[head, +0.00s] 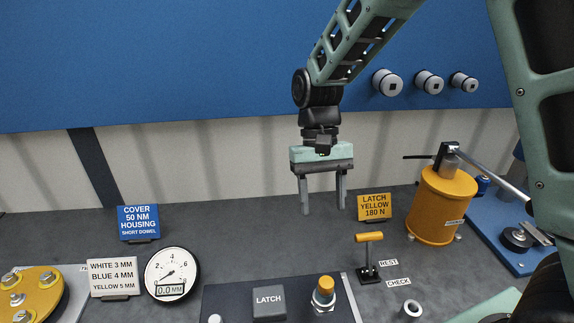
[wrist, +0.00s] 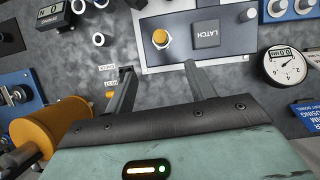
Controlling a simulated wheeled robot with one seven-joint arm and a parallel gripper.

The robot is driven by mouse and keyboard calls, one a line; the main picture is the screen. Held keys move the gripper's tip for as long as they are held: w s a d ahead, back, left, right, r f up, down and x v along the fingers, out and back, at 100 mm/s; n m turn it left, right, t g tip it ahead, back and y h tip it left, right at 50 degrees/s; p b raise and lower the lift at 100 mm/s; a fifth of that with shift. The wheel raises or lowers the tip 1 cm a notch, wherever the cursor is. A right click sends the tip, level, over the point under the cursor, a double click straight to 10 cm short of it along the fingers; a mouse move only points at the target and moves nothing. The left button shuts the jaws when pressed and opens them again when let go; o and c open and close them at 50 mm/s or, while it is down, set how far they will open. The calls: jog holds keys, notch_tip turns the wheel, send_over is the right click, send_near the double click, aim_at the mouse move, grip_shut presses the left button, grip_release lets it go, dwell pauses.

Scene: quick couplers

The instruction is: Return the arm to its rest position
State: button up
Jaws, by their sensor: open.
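My gripper (head: 322,195) hangs from my arm above the back of the grey bench, fingers pointing down, in the head view. Its two fingers are apart with nothing between them. In the wrist view the open fingers (wrist: 162,90) reach toward the bench, above the dark panel with the LATCH block (head: 269,302) and the yellow-topped coupler (head: 323,292). The LATCH block also shows in the wrist view (wrist: 206,34). My gripper touches nothing that I can see.
A yellow cylinder with a lever (head: 441,205) stands at the right. A small yellow-handled T lever (head: 369,255) stands by the REST and CHECK labels. A dial gauge (head: 172,276) and sign plates stand at the left.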

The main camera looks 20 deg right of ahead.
jog(key=s+a+f+n+t+b, duration=0.1)
jog(key=s+a+n+t+b, duration=0.1)
jog(key=s, duration=0.7)
jog(key=s+a+f+n+t+b, duration=0.1)
jog(key=s+a+n+t+b, duration=0.1)
jog(key=s+a+n, duration=0.3)
jog(key=s+n+b, duration=0.1)
jog(key=s+n, duration=0.1)
jog(key=s, duration=0.2)
jog(key=shift+s+a+f, duration=0.15)
jog(key=shift+s+f, duration=0.05)
jog(key=shift+f, duration=0.1)
